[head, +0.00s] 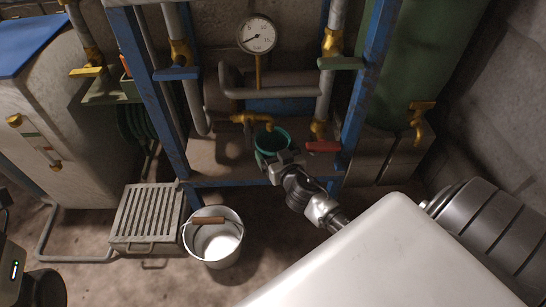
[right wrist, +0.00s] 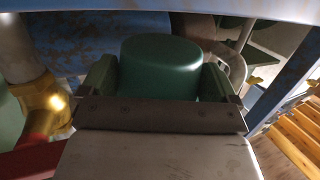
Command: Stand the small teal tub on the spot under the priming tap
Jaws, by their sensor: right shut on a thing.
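The small teal tub (head: 272,138) is at the blue frame's lower shelf, just below and right of the spout of a brass tap (head: 250,118), which looks like the priming tap. My right gripper (head: 284,157) is shut on the tub from the near side. In the right wrist view the tub (right wrist: 160,68) sits between the two fingers. The tub looks upright with its open top up in the head view. Whether its base touches the shelf is hidden. The spot under the tap is not clearly visible. My left gripper is not seen.
A red lever (head: 323,146) is close right of the tub. Blue posts (head: 358,100) flank the shelf (head: 225,160), and a pipe (head: 275,92) crosses above. A white bucket (head: 214,250) and a slatted grey box (head: 148,215) stand on the floor at front left.

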